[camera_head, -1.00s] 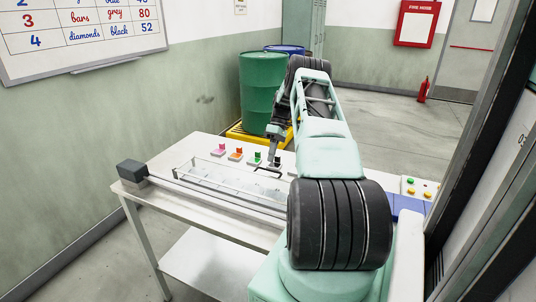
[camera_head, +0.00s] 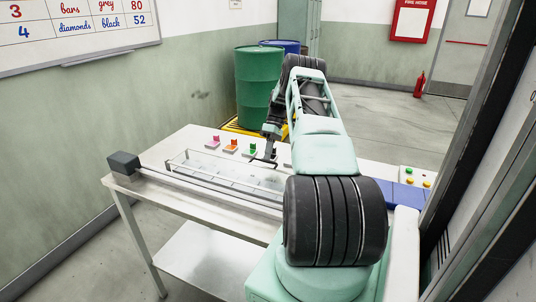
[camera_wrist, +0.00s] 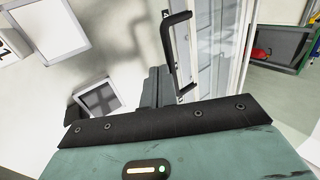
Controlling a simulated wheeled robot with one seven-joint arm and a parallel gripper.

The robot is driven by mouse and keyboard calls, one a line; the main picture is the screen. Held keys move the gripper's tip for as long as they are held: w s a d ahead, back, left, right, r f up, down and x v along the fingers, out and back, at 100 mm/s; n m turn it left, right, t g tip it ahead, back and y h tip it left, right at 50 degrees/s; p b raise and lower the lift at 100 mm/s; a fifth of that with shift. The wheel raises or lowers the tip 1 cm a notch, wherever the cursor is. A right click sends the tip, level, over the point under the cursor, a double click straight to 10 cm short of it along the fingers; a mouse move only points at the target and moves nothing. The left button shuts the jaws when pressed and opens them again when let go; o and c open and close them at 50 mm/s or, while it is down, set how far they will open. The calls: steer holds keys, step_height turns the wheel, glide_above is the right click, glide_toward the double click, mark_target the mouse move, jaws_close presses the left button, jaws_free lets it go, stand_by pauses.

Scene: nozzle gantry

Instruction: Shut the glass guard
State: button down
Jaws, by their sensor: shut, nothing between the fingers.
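The glass guard (camera_head: 222,174) is a long, low, clear panel with thin pale edges on the white table in the head view. Its black bar handle (camera_head: 262,163) is near its right part. In the wrist view the handle (camera_wrist: 176,52) stands just right of my fingers, with the guard's clear pane (camera_wrist: 208,50) beyond it. My gripper (camera_head: 267,156) is shut and empty, close to the handle; its dark fingers also show in the wrist view (camera_wrist: 157,86). I cannot tell whether they touch the handle. My arm hides the guard's right end.
A grey rail (camera_head: 210,186) with a dark end block (camera_head: 123,163) runs along the table's front. Pink (camera_head: 213,142), orange (camera_head: 231,147) and green (camera_head: 252,149) pieces stand behind the guard. A button panel (camera_head: 416,177) is at the right. A green drum (camera_head: 258,85) stands behind the table.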

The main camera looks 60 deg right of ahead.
steer(key=b+v, duration=0.2)
steer(key=v, duration=0.5)
steer(key=shift+r, duration=0.2)
steer(key=shift+d, duration=0.15)
